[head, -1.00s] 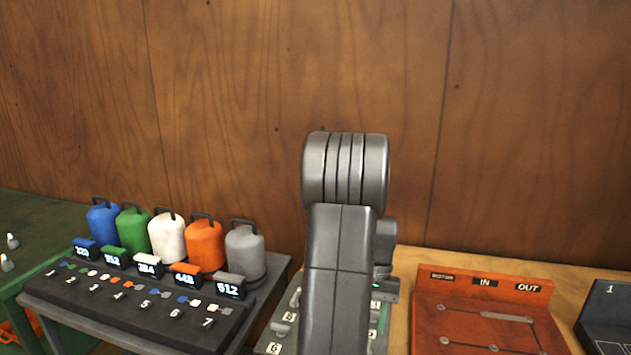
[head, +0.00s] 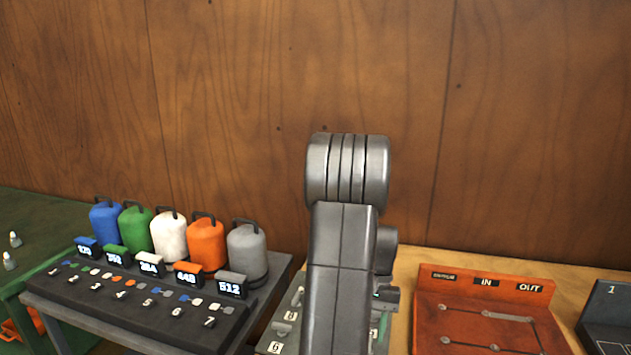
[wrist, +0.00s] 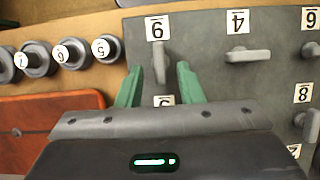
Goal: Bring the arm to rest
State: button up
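My arm (head: 341,260) stands upright in the middle of the head view, bent over at its top joint, and hides most of the board behind it. In the wrist view my gripper (wrist: 160,76) shows two green fingers standing apart, with nothing held between them. A grey handle (wrist: 161,60) on the grey numbered board (wrist: 200,55) shows just past and between the fingertips. I cannot tell whether the fingers touch it.
An orange IN/OUT board (head: 470,325) lies right of my arm, a dark panel (head: 607,312) farther right. Grey knobs (wrist: 70,53) show in the wrist view. A wooden wall (head: 230,100) rises behind.

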jog(key=v, duration=1.1)
jog(key=x, duration=1.2)
jog(key=shift+s+a+f, duration=0.1)
jog(key=shift+s+f, duration=0.05)
jog(key=shift+f, duration=0.1)
jog(key=shift+f+n, duration=0.3)
jog(key=shift+n, duration=0.1)
jog(key=n+h, duration=0.1)
jog(key=n, duration=0.1)
jog(key=n+h, duration=0.1)
jog(key=n, duration=0.1)
jog(key=shift+a+n+b, duration=0.25)
jog(key=shift+n+b, duration=0.05)
jog(key=shift+n, duration=0.1)
jog(key=n, duration=0.1)
jog(key=n+h, duration=0.1)
jog(key=n, duration=0.1)
jog(key=shift+s+r+n+t+h+b, duration=0.1)
jog(key=shift+n+t+h+b, duration=0.2)
jog(key=shift+b, duration=0.05)
